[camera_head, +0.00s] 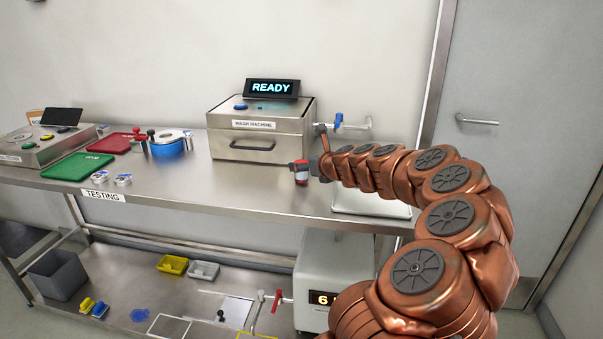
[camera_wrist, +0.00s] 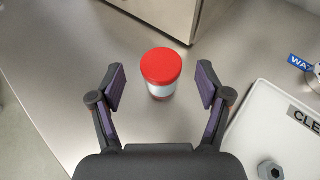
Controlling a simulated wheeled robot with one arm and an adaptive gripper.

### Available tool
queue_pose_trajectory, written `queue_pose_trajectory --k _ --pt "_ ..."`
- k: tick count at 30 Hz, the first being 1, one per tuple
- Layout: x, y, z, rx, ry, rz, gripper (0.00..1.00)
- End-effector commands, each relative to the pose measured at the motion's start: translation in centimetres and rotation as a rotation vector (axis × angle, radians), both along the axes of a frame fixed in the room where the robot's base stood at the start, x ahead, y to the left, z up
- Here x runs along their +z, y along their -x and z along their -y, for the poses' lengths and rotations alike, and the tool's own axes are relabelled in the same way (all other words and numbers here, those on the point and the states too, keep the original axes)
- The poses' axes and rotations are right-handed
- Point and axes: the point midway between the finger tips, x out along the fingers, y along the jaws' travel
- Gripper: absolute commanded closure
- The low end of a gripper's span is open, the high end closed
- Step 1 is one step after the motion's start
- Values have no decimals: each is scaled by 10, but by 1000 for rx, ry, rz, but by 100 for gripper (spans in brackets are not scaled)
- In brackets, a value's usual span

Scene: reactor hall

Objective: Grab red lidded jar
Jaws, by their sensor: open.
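The red lidded jar (camera_wrist: 161,68) stands upright on the steel bench top, with a red lid and a clear or whitish body. In the wrist view my gripper (camera_wrist: 160,88) is open, with one finger on each side of the jar and a gap on both sides. The fingers do not touch it. In the head view the jar (camera_head: 300,172) shows at the tip of my arm, in front of the wash machine. My gripper (camera_head: 312,168) is small there and partly merges with the jar.
The wash machine (camera_head: 261,128) stands just behind the jar. A white tray (camera_wrist: 262,130) lies to the right, with a hex nut-like part (camera_wrist: 270,171) on it. The bench's front edge is near.

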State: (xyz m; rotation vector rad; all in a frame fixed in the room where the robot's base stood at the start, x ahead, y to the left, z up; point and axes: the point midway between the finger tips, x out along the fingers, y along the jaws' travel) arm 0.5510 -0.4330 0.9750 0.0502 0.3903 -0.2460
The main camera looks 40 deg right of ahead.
Motion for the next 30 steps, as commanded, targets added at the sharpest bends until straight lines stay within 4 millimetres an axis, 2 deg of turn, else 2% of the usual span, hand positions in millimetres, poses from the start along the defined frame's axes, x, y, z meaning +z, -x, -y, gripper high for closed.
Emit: queue_pose_trajectory --k 3,9,20,30 --pt "-8 -13 4 2 0 -2 24" --pt "-12 -26 8 1 1 0 24" --pt "-13 -28 8 1 1 0 25" --pt "-13 -28 9 0 1 0 60"
